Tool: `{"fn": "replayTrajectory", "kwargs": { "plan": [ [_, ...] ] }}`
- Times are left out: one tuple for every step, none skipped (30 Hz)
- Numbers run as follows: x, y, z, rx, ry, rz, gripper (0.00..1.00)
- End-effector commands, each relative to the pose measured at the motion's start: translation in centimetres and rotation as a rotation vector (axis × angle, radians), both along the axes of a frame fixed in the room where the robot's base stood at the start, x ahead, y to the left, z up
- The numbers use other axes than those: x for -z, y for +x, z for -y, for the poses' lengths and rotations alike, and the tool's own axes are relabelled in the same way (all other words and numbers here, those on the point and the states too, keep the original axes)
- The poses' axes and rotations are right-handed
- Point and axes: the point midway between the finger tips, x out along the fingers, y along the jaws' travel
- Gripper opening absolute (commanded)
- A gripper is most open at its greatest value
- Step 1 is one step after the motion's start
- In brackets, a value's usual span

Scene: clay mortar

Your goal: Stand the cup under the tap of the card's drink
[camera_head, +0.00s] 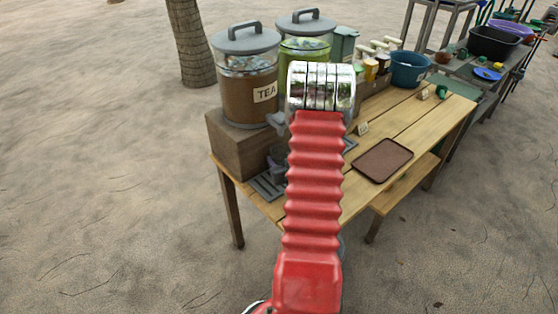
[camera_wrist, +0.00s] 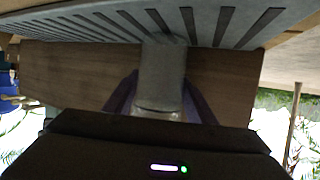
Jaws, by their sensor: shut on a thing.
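The TEA dispenser (camera_head: 240,95) has a grey tap (camera_head: 276,119) above the tray (camera_head: 266,187). A second dispenser (camera_head: 305,48) holds yellow-green drink. A small card (camera_head: 362,128) is unreadable.
The dispensers stand on a wooden block (camera_head: 232,142) on the table. A brown tray (camera_head: 382,160) lies to the right. Syrup bottles (camera_head: 371,68), a blue tub (camera_head: 409,68) and another card (camera_head: 423,94) are farther back. A trunk (camera_head: 192,45) stands at left.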

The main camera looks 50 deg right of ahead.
Motion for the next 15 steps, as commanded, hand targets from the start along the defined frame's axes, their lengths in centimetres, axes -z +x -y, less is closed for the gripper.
{"fn": "replayTrajectory", "kwargs": {
  "plan": [
    [-0.03,0.0,0.0,0.0,-0.001,0.001,0.25],
    [-0.04,0.0,0.0,0.0,0.0,0.0,0.25],
    [-0.03,0.0,0.0,0.0,0.0,0.0,0.25],
    [-0.04,-0.01,0.0,0.0,0.0,0.0,0.25],
    [-0.02,-0.01,0.01,0.0,0.0,0.0,0.25],
    [0.04,-0.02,0.0,0.0,0.0,0.0,0.25],
    [0.11,-0.03,0.01,0.0,0.0,0.0,0.25],
    [0.18,-0.03,0.02,0.001,0.0,0.0,0.25],
    [0.26,-0.03,0.03,0.001,0.0,0.0,0.25],
    [0.29,-0.03,0.03,0.001,0.0,0.0,0.51],
    [0.25,-0.03,0.04,0.001,0.0,0.0,0.53],
    [0.25,-0.05,0.04,0.001,0.0,0.0,0.56],
    [0.25,-0.05,0.04,0.001,0.0,0.0,0.58],
    [0.25,-0.05,0.05,0.001,0.0,0.0,0.58],
    [0.25,-0.06,0.04,0.001,0.0,0.0,0.58]
  ]
}}
